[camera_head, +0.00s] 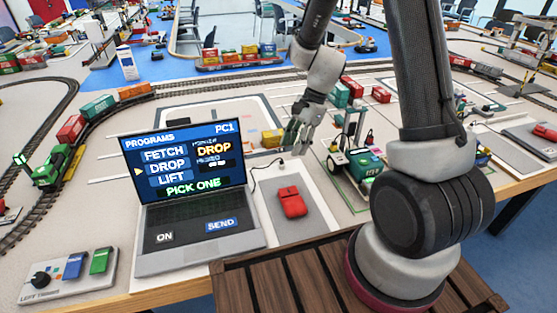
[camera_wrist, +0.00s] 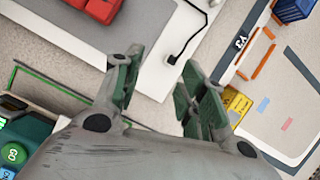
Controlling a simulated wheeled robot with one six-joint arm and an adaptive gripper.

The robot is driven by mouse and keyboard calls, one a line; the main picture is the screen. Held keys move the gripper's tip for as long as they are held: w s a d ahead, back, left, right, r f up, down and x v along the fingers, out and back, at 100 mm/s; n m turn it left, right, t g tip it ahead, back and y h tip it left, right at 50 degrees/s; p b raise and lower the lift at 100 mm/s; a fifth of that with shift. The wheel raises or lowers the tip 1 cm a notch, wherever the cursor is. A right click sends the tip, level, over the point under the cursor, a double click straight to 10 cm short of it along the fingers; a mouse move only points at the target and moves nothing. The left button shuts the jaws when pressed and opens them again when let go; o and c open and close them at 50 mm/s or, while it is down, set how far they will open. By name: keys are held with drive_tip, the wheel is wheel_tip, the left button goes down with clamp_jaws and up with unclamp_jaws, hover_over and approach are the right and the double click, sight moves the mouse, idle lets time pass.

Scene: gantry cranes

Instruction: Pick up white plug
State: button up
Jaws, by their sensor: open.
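A black cable (camera_head: 262,172) leaves the laptop's right side and ends in a small plug (camera_head: 281,161) at the far edge of the grey pad. In the wrist view the cable's end (camera_wrist: 171,59) looks dark and lies beside the pad edge, beyond the fingertips. A small white piece (camera_wrist: 214,4) shows at the cable's other end by the top edge; I cannot tell which is the white plug. My gripper (camera_head: 297,143) is open and empty, above and beyond the cable end. In the wrist view its green-grey fingers (camera_wrist: 162,78) are spread, with the cable end ahead of the gap.
The laptop (camera_head: 203,225) stands left of the pad (camera_head: 305,228), which carries a red block (camera_head: 292,201). A green machine (camera_head: 352,161) stands right of my gripper. A yellow crate (camera_wrist: 237,104) is near the right finger. A control box (camera_head: 65,277) is at front left.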

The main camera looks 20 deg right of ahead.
sight(282, 161)
drive_tip(key=a+f+m, duration=0.1)
drive_tip(key=f, duration=0.1)
drive_tip(key=w+a+f+m, duration=0.1)
drive_tip(key=f, duration=0.1)
drive_tip(key=a+f+m, duration=0.1)
drive_tip(key=f, duration=0.1)
drive_tip(key=shift+w+f+t, duration=0.25)
drive_tip(key=shift+f+t, duration=0.1)
drive_tip(key=shift+t, duration=0.05)
clamp_jaws()
